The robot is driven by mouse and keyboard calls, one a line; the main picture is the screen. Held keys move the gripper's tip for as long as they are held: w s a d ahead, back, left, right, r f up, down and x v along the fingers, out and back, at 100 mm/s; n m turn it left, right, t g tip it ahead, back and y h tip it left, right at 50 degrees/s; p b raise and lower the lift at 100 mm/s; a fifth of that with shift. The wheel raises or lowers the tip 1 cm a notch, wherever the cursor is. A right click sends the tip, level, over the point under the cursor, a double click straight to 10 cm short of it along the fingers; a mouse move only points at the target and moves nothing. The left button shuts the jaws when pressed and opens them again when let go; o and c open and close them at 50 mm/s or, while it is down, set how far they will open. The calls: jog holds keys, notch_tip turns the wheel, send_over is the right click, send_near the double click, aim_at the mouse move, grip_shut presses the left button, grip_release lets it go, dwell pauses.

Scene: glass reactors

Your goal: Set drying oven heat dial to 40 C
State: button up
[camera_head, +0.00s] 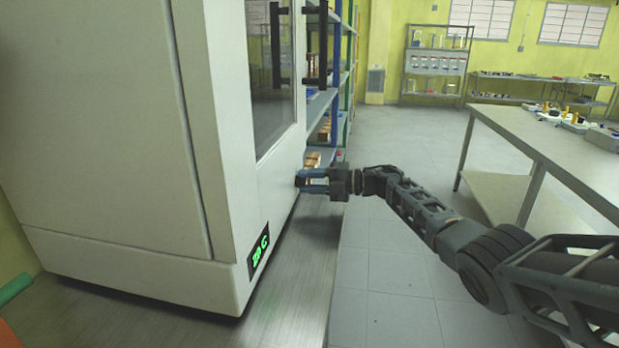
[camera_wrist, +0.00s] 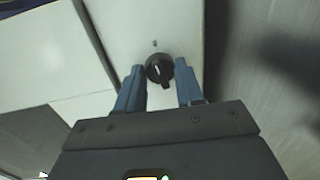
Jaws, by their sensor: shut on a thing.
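The drying oven (camera_head: 120,130) is the large white cabinet at the left of the head view. A small display (camera_head: 258,250) low on its front corner shows green characters that look like "20 C". The black round heat dial (camera_wrist: 159,69) with a white pointer line is on the white panel in the wrist view. My gripper (camera_wrist: 159,70) has its two blue fingers on either side of the dial and is shut on it. In the head view my gripper (camera_head: 305,178) reaches the lower part of the oven front, and its fingers hide the dial there.
The oven door has a dark window and black handles (camera_head: 316,45). Shelving with boxes (camera_head: 325,105) stands beyond the oven. A long bench (camera_head: 550,140) with items stands at the right. The tiled floor (camera_head: 410,140) between is clear.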

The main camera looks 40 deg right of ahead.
jog(key=shift+m, duration=0.9)
jog(key=o, duration=1)
jog(key=shift+o, duration=0.2)
jog(key=shift+p, duration=0.3)
jog(key=shift+v, duration=3.9)
jog(key=shift+d+f, duration=0.1)
